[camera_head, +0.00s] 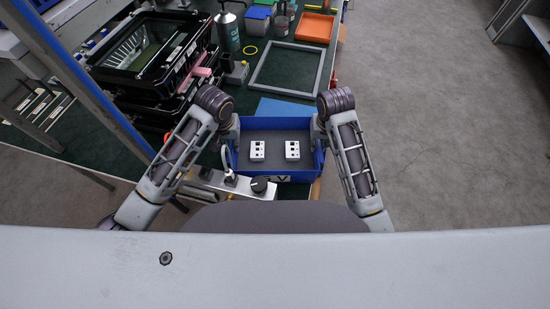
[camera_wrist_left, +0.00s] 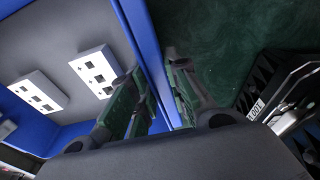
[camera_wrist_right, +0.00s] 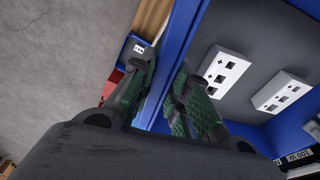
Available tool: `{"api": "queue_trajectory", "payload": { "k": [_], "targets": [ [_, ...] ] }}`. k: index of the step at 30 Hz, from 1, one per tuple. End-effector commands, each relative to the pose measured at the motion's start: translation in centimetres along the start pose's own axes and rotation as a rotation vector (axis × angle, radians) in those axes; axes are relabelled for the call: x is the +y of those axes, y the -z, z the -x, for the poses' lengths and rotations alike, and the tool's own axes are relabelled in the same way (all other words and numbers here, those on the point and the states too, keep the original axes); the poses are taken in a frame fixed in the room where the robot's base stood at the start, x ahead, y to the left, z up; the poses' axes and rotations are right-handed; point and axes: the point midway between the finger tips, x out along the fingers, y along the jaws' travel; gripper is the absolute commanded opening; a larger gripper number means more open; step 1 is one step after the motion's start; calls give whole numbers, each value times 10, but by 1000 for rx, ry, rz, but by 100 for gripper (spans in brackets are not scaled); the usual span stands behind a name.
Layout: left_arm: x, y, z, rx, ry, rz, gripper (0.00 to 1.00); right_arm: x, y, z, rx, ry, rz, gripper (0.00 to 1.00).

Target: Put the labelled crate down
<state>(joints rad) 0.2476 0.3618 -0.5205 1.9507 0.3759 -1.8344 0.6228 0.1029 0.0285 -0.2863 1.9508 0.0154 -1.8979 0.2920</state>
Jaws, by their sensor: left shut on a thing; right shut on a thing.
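The blue crate (camera_head: 272,151) with a dark grey floor is held level between my two arms in the head view, over the bench's near right part. A white label with dark letters shows partly on its near side. Two white blocks with dark square holes, a left one (camera_head: 257,150) and a right one (camera_head: 292,150), stand inside. My left gripper (camera_wrist_left: 157,95) is shut on the crate's left wall, and my right gripper (camera_wrist_right: 160,95) is shut on its right wall. Whether the crate's underside touches anything is hidden.
A blue mat (camera_head: 285,110) lies just beyond the crate, then a grey square frame (camera_head: 257,73) and an orange tray (camera_head: 315,28). Black housings (camera_head: 150,50) stand at the left. A grey metal box with a black knob (camera_head: 259,185) sits close at the crate's near left. Open floor lies right.

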Motion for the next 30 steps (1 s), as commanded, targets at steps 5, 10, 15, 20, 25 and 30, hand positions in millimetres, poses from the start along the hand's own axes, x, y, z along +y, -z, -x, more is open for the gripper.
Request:
{"api": "queue_trajectory", "payload": {
  "k": [5,10,15,20,25,30],
  "targets": [
    [-5,0,-4,1,10,5,0,5,0,-4,1,-10,-5,0],
    [-4,0,-4,-1,8,4,35,4,0,-4,-1,-8,-4,35],
    [-2,0,-4,0,5,2,39,2,0,-4,0,-4,-2,39],
    [-1,0,-4,0,3,1,39,1,0,-4,0,-3,-1,39],
    [-1,0,0,1,2,1,39,1,0,-4,0,-2,-1,39],
    [0,1,14,3,0,1,39,0,0,-4,0,-1,-1,39]
  ]
}}
